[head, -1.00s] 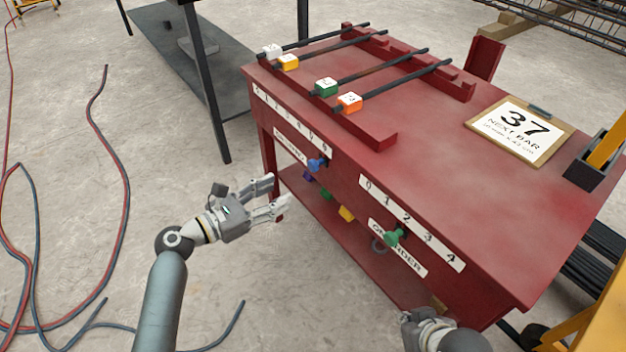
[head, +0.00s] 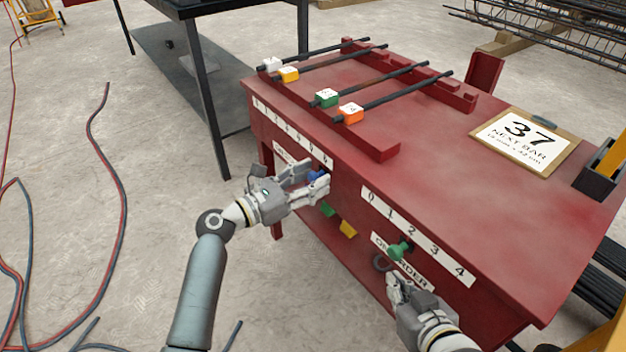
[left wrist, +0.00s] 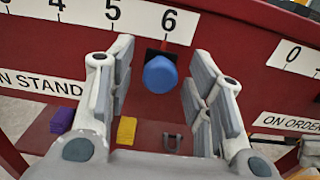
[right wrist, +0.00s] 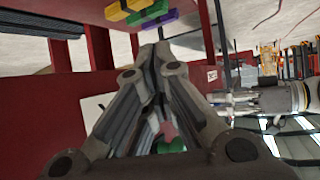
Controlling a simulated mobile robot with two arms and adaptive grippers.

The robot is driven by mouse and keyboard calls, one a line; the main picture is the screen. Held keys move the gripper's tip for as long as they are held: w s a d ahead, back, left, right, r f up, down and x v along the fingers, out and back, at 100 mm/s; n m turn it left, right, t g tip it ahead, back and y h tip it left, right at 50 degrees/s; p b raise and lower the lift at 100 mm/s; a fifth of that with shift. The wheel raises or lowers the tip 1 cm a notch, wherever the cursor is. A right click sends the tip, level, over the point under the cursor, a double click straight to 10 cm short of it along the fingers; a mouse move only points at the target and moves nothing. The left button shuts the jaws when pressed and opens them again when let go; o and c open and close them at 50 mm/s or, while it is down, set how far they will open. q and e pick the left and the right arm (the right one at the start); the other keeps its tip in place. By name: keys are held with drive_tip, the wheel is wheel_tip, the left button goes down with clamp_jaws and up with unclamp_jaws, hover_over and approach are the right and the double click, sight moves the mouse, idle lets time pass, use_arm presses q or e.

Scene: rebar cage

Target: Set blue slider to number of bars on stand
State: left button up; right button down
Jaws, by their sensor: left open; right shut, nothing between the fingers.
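The blue slider (left wrist: 160,75) sits under the number 6, at the right end of the ON STAND scale (left wrist: 120,15). My left gripper (left wrist: 163,62) is open, with its fingers on either side of the blue knob; I cannot tell if they touch it. In the head view the knob (head: 313,176) is partly hidden by the fingers. On the stand (head: 372,143) lie black bars with a white tag (head: 271,64), a yellow tag (head: 288,74), a green tag (head: 326,98) and an orange tag (head: 351,113). My right gripper (head: 395,282) is shut and empty.
A green slider (head: 400,250) sits on the ON ORDER scale (head: 420,238), just above my right gripper. Coloured blocks, including a yellow one (head: 348,229), rest on the lower shelf.

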use_arm(q)
drive_tip(key=shift+w+d, duration=0.25)
drive_tip(key=shift+d, duration=0.1)
clamp_jaws()
idle(0.3)
